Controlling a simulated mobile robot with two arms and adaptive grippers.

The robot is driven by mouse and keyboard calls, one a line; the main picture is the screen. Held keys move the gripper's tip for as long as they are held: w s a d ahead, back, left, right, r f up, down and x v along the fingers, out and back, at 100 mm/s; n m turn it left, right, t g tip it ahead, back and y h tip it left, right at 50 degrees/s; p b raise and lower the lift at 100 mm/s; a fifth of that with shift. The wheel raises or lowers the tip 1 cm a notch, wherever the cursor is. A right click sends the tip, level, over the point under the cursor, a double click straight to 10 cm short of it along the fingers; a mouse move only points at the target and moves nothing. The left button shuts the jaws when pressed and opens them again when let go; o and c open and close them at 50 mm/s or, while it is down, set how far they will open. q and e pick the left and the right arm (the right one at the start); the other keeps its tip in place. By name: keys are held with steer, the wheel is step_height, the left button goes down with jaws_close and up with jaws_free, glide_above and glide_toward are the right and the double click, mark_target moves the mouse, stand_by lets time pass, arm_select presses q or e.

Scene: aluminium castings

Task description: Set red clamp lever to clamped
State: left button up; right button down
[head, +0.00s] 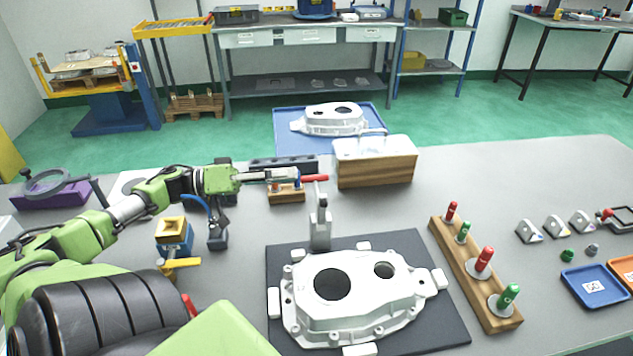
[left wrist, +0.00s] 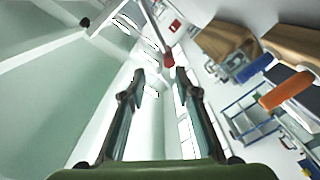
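The red clamp lever (head: 315,178) lies about level at the top of a grey upright clamp (head: 320,228). The clamp stands at the back edge of a dark fixture plate (head: 440,322), behind a silver aluminium casting (head: 350,290). My left gripper (head: 298,175) reaches in from the left, with its fingertips close to the lever's left end. In the left wrist view its two fingers (left wrist: 160,72) are apart, and a red tip (left wrist: 168,58), probably the lever's, shows just beyond them near the right finger. Contact cannot be told. My right gripper is not in view.
Behind the clamp are a small wooden block (head: 287,196) and a wooden box (head: 375,170). A wooden rack (head: 470,268) with red and green handled plugs stands right of the plate. A blue and yellow device (head: 174,240) stands below my left arm. Table between box and rack is clear.

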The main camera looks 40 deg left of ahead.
mark_target(313, 178)
arm_select(q)
steer(key=w+d, duration=0.1)
steer(key=w+d+f, duration=0.1)
steer(key=w, duration=0.1)
steer(key=w+d, duration=0.1)
steer(key=w, duration=0.1)
steer(key=shift+d+f, duration=0.4)
steer(key=shift+w+d+f, duration=0.1)
steer(key=shift+w+d, duration=0.35)
jaws_close()
